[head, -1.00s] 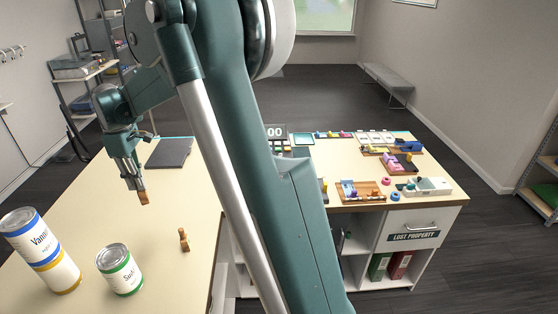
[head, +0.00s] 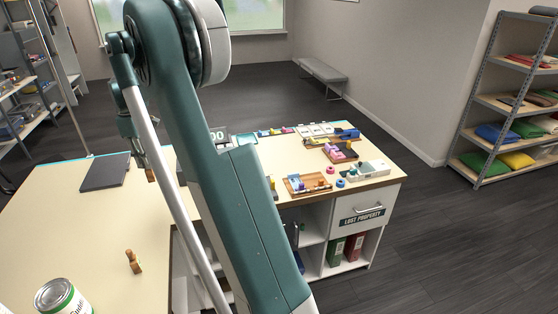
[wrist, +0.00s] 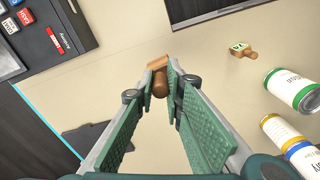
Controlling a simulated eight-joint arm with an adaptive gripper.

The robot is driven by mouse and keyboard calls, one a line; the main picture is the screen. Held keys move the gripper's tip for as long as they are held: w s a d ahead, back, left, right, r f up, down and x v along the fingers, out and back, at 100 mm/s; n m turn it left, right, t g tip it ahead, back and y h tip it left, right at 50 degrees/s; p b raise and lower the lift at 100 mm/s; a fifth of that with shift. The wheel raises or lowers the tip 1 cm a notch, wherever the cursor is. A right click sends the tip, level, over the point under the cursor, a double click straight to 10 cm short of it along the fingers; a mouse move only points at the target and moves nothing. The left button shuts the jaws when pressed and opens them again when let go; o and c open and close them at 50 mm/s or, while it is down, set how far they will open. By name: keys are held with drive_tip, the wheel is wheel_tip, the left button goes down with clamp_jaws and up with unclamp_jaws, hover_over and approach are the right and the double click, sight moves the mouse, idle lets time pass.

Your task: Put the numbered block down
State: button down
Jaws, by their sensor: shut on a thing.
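A brown wooden piece (wrist: 159,82) sits between the fingertips of my gripper (wrist: 161,84) in the wrist view; no number shows on it. My gripper is shut on it. In the head view the held piece (head: 150,174) hangs just right of the dark flat pad, and my arm partly hides the gripper. A similar wooden piece with a green-marked face (wrist: 240,50) lies apart on the table in the wrist view; it also shows in the head view (head: 133,262). I cannot tell whether the held piece touches the table.
The dark pad (head: 106,172) lies on the cream table (head: 80,225). A green-banded can (head: 62,299) stands at the near left. A keyed device (wrist: 35,30) is at upper left in the wrist view. Trays with small parts (head: 307,184) crowd the right counter. The near tabletop has bare room.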

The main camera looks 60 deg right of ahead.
drive_tip(key=s+d+m, duration=0.1)
drive_tip(key=s+d, duration=0.2)
drive_tip(key=d, duration=0.9)
wheel_tip(320, 180, down, 12)
drive_tip(key=shift+w+r, duration=0.15)
drive_tip(key=shift+r, duration=0.05)
wheel_tip(320, 180, down, 6)
drive_tip(key=shift+f+p, duration=0.15)
drive_tip(key=shift+p, duration=0.2)
drive_tip(key=shift+f, duration=1.85)
drive_tip(key=shift+f, duration=0.15)
